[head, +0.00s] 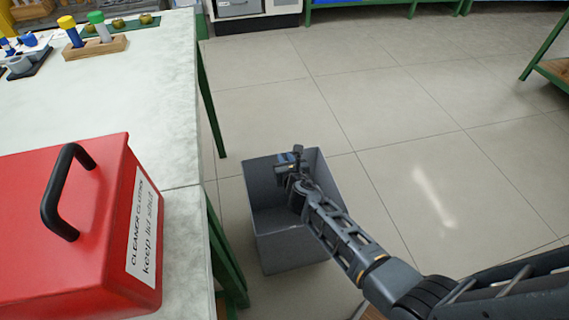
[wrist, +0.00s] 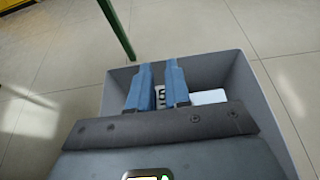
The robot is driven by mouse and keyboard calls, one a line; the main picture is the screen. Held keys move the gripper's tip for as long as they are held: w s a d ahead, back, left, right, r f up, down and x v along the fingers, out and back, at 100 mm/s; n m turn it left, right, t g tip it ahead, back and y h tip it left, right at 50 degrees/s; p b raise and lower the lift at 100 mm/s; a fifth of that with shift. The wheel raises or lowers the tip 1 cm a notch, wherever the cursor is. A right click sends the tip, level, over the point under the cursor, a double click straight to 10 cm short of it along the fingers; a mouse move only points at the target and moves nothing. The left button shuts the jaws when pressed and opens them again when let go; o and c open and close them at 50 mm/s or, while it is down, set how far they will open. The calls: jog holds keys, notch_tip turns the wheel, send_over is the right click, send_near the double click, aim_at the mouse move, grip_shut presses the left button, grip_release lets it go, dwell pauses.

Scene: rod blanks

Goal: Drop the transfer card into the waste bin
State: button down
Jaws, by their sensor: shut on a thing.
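The grey waste bin (head: 285,253) stands open on the floor beside the table. My gripper (head: 288,166) is over its open top in the head view. In the wrist view my gripper (wrist: 161,84) points down into the bin (wrist: 244,90), with its two blue fingers inside the rim outline. It is shut on the transfer card (wrist: 160,98), a small pale piece with dark print between the fingers. Most of the card is hidden by the fingers and the gripper body. Another white patch shows right of the fingers; I cannot tell whether it belongs to the card.
A pale table (head: 170,110) is at the left, with a red lidded box (head: 100,215) marked "CLEANER CLOTHS keep lid shut". A wooden block (head: 95,47) with yellow and green-topped rods stands at the far end. A green table leg is near the bin. The tiled floor to the right is clear.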

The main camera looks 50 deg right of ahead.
jog(key=shift+f+b, duration=2.85)
jog(key=shift+f, duration=0.05)
jog(key=c, duration=1)
grip_release()
jog(key=shift+s, duration=0.1)
jog(key=p+v, duration=0.2)
jog(key=v, duration=0.5)
jog(key=shift+s+a+p, duration=0.25)
jog(key=shift+p, duration=0.05)
jog(key=shift+r, duration=0.15)
